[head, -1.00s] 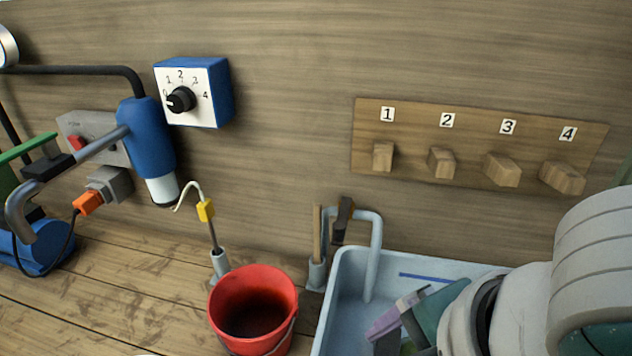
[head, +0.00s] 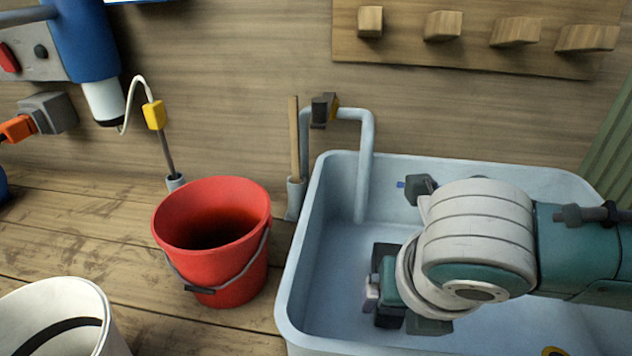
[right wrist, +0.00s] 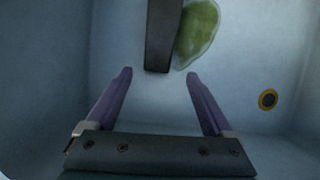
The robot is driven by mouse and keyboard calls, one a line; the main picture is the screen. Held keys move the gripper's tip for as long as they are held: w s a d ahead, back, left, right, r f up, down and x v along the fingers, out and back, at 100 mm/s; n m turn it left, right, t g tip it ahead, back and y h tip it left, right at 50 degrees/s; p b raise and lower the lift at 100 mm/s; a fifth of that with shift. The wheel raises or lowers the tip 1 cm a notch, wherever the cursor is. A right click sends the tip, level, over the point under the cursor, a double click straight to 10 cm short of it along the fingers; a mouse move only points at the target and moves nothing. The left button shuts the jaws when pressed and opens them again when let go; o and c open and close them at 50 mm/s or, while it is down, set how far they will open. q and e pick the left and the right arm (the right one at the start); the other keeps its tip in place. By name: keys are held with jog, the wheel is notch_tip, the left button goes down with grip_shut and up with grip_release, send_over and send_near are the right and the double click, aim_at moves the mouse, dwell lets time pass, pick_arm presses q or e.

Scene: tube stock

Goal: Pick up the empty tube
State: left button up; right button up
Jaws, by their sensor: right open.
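I cannot make out a clear empty tube in either view. My right gripper (right wrist: 158,75) is open, with its two purple fingers apart and nothing between the tips. It is inside the pale blue basin (head: 315,200), pointing down, and its arm covers much of the basin in the head view. Just beyond the fingertips in the right wrist view lie a dark bar (right wrist: 162,35) and, beside it, a translucent green rounded thing (right wrist: 198,32), cut off at the top. A yellow ring with a dark centre (right wrist: 267,99) is right of the fingers. My left gripper is not in view.
A red bucket (head: 215,265) stands left of the basin, and a white container (head: 50,318) at the lower left. A pale pipe (head: 366,165) bends down into the basin. Wooden pegs (head: 443,25) stick out from the wall board.

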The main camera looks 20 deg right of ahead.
jog(key=x, duration=0.1)
jog(key=b+x, duration=0.1)
jog(key=x, duration=0.3)
jog(key=shift+w+b, duration=0.35)
grip_shut()
dwell(0.3)
